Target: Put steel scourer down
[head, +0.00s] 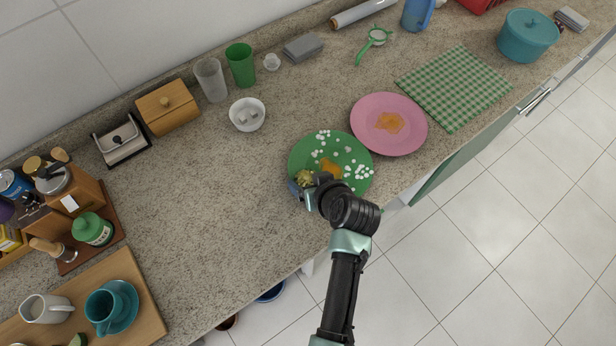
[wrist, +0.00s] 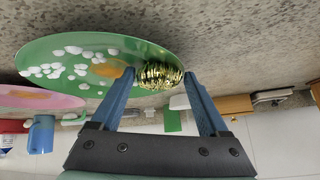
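The steel scourer (head: 304,178) is a small gold-coloured tangle at the left edge of the green plate in the head view. In the wrist view the scourer (wrist: 161,76) sits between both blue fingertips and spans the gap. My gripper (head: 305,188) is closed around it; the gripper (wrist: 160,80) also shows in the wrist view. The green plate (head: 300,153) carries white foam-like bits and an orange smear. The plate (wrist: 112,50) appears close behind the scourer in the wrist view. Whether the scourer touches the plate is unclear.
A pink plate (head: 365,115) with an orange smear lies right of the green one, beside a checked green cloth (head: 455,88). A white bowl (head: 247,114) with pale lumps stands behind. Counter (head: 220,200) to the left is clear. The counter's front edge is close.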

